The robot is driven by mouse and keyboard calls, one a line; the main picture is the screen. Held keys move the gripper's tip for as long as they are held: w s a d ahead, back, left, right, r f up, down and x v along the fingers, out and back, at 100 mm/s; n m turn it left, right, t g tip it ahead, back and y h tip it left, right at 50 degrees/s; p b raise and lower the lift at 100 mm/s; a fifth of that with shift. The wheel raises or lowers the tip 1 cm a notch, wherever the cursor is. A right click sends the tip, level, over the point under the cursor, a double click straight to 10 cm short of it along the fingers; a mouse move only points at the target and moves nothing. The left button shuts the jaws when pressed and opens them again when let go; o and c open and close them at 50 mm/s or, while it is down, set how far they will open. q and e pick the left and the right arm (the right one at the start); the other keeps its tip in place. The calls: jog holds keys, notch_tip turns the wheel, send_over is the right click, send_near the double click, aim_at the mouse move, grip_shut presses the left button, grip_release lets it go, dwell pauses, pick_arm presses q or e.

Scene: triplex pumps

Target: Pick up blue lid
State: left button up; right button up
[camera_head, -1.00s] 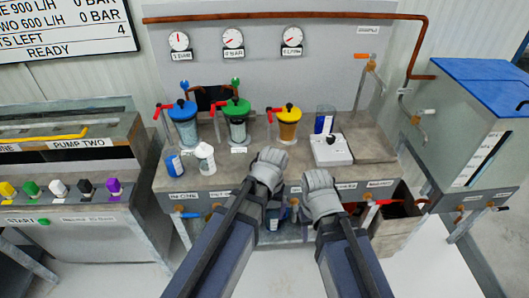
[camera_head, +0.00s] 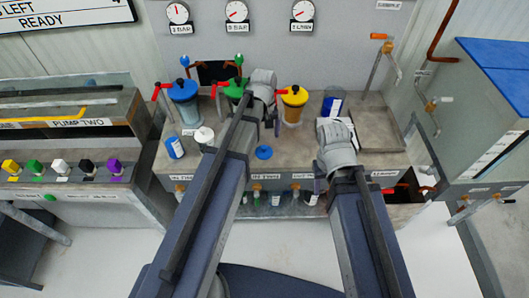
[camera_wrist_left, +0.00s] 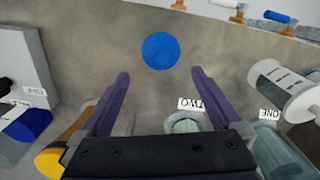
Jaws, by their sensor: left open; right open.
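A round flat blue lid (camera_head: 264,152) lies on the bench top near its front edge. In the left wrist view the blue lid (camera_wrist_left: 160,50) sits just beyond the gap between my left fingertips, apart from them. My left gripper (camera_wrist_left: 160,73) is open and empty, its two purple fingers either side of a clear gap. In the head view my left gripper (camera_head: 270,118) is above the bench behind the lid, its fingers partly hidden by the wrist. My right gripper (camera_head: 320,185) hangs at the bench's front right, its fingers mostly hidden by its wrist.
Blue-topped (camera_head: 184,92), green-topped (camera_head: 231,88) and yellow-topped (camera_head: 294,96) vessels with red handles stand along the back. A blue-and-white bottle (camera_head: 175,148) and a white-capped container (camera_head: 204,136) stand left of the lid. A blue-labelled beaker (camera_head: 333,103) stands at the right.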

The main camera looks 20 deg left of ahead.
aim_at(264, 146)
pick_arm(q)
jog(key=shift+s+d+f+b, duration=0.1)
jog(key=shift+s+f+b, duration=0.05)
jog(key=shift+f+b, duration=0.85)
jog(key=shift+s+f+b, duration=0.15)
jog(key=shift+f+b, duration=0.7)
jog(key=shift+f, duration=0.25)
jog(key=shift+s+d+f+b, duration=0.1)
jog(key=shift+s+f+b, duration=0.05)
jog(key=shift+f+b, duration=0.85)
jog(key=c, duration=1.2)
jog(key=shift+o, duration=0.2)
jog(key=shift+r, duration=0.15)
notch_tip(264, 146, up, 10)
jog(key=p, duration=1)
jog(key=shift+a, duration=0.1)
